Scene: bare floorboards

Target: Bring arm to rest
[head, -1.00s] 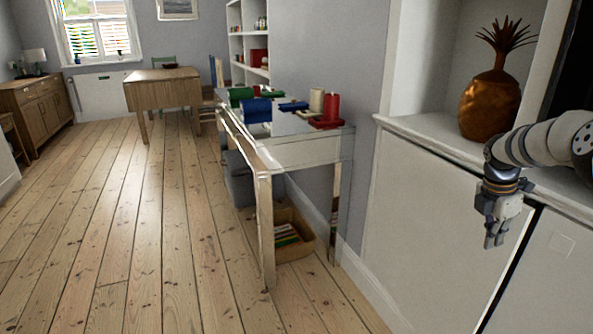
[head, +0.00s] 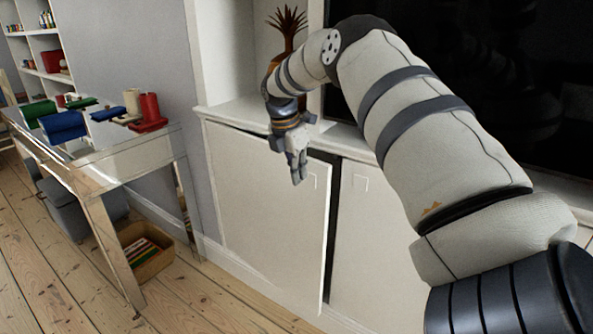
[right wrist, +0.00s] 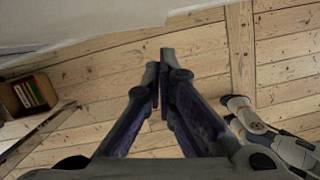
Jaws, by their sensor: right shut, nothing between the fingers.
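My right arm reaches in from the right of the head view. My right gripper (head: 298,170) hangs fingers down in front of the white cabinet doors (head: 265,200), near the dark gap between them. It is shut and empty. In the right wrist view the fingertips (right wrist: 159,85) are together, with floorboards behind them. I cannot tell in the head view whether the gripper touches the door. My left gripper is not in view.
A narrow table (head: 150,160) with red, blue and green items stands at the left. A basket (head: 145,252) sits beneath it. A bronze pineapple (head: 287,35) stands on the cabinet, partly behind my arm. Floor at lower left is open.

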